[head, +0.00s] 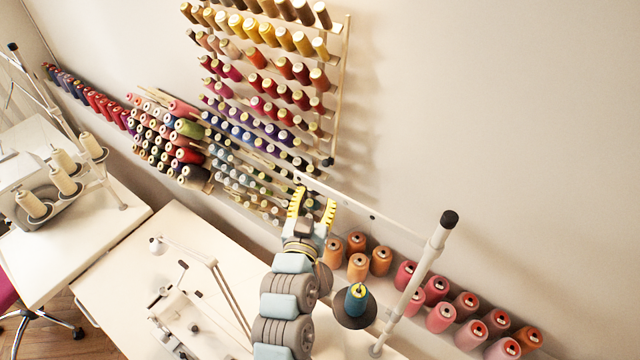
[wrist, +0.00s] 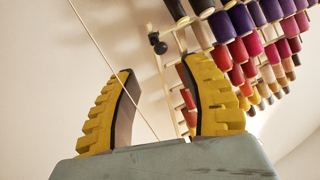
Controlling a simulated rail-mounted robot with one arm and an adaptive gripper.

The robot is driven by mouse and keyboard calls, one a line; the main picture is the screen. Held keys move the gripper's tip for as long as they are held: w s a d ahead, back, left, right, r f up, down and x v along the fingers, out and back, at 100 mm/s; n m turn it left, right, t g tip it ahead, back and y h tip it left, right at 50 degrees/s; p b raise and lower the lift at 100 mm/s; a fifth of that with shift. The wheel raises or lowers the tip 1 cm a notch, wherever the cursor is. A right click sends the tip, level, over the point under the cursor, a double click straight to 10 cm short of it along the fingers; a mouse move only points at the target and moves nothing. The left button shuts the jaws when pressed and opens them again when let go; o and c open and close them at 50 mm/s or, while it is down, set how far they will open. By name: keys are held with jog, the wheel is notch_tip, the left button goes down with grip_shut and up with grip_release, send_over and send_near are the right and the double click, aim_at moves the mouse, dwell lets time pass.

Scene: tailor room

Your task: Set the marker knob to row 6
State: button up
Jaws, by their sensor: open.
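A small black knob (head: 328,162) sits at the lower end of the right upright of the thread rack (head: 341,75) on the wall. This is likely the marker knob; row numbers are not readable. In the wrist view the black knob (wrist: 157,43) shows just beyond the gap between the fingertips. My gripper (head: 314,203) has yellow ribbed fingers, spread open and empty. In the head view it is just below the knob, apart from it. In the wrist view the gripper (wrist: 157,67) has nothing between its fingers except the thin rack upright and a pale rod behind.
Rows of coloured spools (head: 270,85) fill the rack left of the upright. Orange and red cones (head: 440,315) line the wall. The wall right of the rack is clear.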

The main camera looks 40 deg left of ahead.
jog(key=shift+v, duration=1.05)
